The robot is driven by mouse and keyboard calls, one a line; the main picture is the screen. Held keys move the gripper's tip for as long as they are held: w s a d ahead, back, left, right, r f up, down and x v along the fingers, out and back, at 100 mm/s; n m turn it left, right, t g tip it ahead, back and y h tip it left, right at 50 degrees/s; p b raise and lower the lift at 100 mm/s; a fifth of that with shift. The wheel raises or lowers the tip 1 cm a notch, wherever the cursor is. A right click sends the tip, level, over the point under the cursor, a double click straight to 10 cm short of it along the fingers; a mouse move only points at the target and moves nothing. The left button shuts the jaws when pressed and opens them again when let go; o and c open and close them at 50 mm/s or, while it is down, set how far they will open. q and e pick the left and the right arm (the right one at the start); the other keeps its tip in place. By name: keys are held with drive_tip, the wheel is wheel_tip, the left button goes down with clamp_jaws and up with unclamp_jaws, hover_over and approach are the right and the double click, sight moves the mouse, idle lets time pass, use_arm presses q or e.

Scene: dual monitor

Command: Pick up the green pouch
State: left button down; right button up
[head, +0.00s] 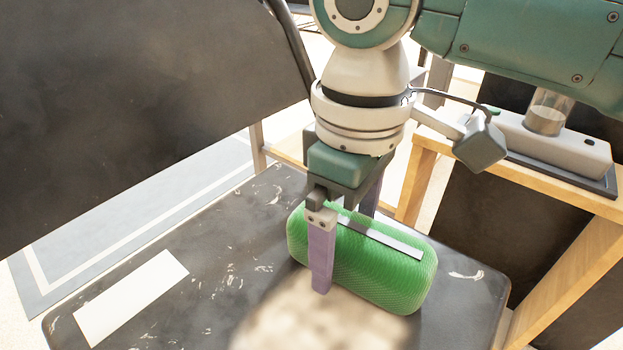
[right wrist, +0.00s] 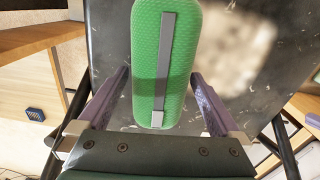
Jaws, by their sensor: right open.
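The green pouch (head: 385,272) is a rounded, textured case with a grey strip along its top. It rests on the dark, worn chair seat (head: 215,285). My right gripper (head: 342,238) points down over the pouch's left part in the head view, its near finger in front of the pouch and its far finger partly hidden behind it. The right wrist view shows the pouch (right wrist: 180,75) between the two spread purple fingers, with a gap visible on each side. My left gripper is not in view.
A white card (head: 130,298) lies on the seat at left. The dark chair backrest (head: 130,100) rises at upper left. A wooden desk (head: 570,265) with a white device (head: 550,140) on it stands close at right. A pale blurred patch covers part of the seat's front.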

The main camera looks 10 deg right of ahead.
drive_tip(key=shift+f, duration=0.3)
drive_tip(key=c, duration=1.4)
